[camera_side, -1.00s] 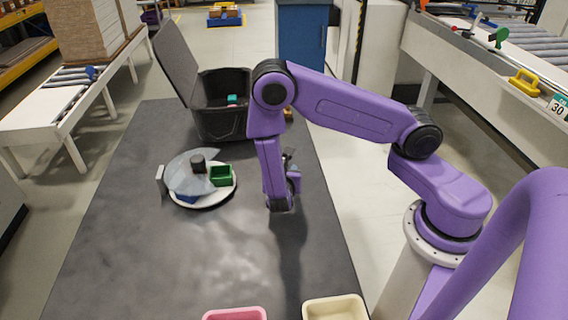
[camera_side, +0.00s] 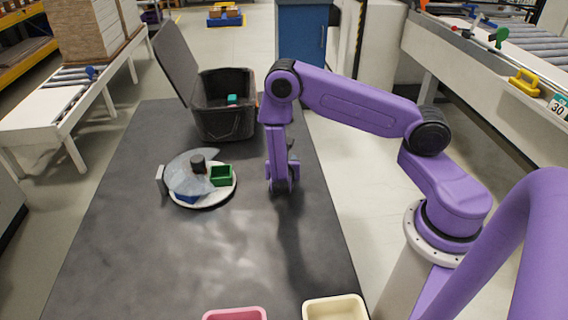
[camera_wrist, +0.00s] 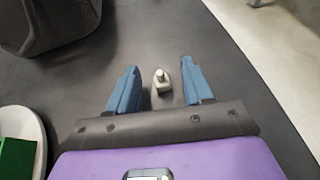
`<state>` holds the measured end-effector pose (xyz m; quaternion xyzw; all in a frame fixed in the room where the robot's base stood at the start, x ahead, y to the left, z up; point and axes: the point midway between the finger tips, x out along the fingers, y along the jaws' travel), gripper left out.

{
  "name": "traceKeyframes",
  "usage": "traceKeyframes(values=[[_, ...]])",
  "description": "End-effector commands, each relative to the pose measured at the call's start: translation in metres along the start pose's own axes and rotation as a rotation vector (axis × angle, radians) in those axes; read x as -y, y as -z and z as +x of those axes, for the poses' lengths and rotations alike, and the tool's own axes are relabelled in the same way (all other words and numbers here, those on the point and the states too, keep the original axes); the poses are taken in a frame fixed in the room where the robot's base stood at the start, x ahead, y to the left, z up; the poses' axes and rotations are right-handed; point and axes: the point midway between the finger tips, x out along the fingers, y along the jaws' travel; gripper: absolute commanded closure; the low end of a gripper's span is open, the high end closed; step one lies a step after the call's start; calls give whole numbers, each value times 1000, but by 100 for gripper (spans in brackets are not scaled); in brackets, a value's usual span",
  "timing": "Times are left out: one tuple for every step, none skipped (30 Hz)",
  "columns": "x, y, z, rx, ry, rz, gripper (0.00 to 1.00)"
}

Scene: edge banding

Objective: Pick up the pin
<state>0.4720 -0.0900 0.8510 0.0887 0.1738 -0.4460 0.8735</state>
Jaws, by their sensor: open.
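The pin (camera_wrist: 162,82) looks like a small pale-grey piece with a rounded knob on a wider base. In the wrist view it is on the dark table, between the blue fingers of my gripper (camera_wrist: 160,67) as seen from above. The fingers are apart and I see no contact with the pin; their height above it is hard to tell. In the side view my gripper (camera_side: 281,189) points down over the right part of the table. I cannot make out the pin there; my arm probably covers it.
A black bin (camera_side: 224,123) with its lid raised stands behind, holding a teal piece. A round white turntable (camera_side: 212,203) with a grey cover and a green box (camera_side: 222,175) is left of my gripper. Pink (camera_side: 236,314) and cream (camera_side: 336,308) trays sit at the front.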

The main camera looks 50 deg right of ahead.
Motion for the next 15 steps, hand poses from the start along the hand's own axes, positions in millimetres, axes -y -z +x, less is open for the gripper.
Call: traceKeyframes(values=[[0, 0, 0, 0, 0, 0, 49], [0, 0, 0, 0, 0, 0, 53], [0, 0, 0, 0, 0, 0, 66], [0, 0, 0, 0, 0, 0, 75], [0, 0, 0, 0, 0, 0, 85], [0, 0, 0, 0, 0, 0, 98], [0, 0, 0, 0, 0, 0, 100], [0, 0, 0, 0, 0, 0, 100], [0, 0, -1, 0, 0, 0, 100], [0, 0, -1, 0, 0, 0, 100], [0, 0, -1, 0, 0, 0, 100], [0, 0, -1, 0, 0, 0, 100], [0, 0, -1, 0, 0, 0, 100], [0, 0, -1, 0, 0, 0, 100], [0, 0, -1, 0, 0, 0, 100]])
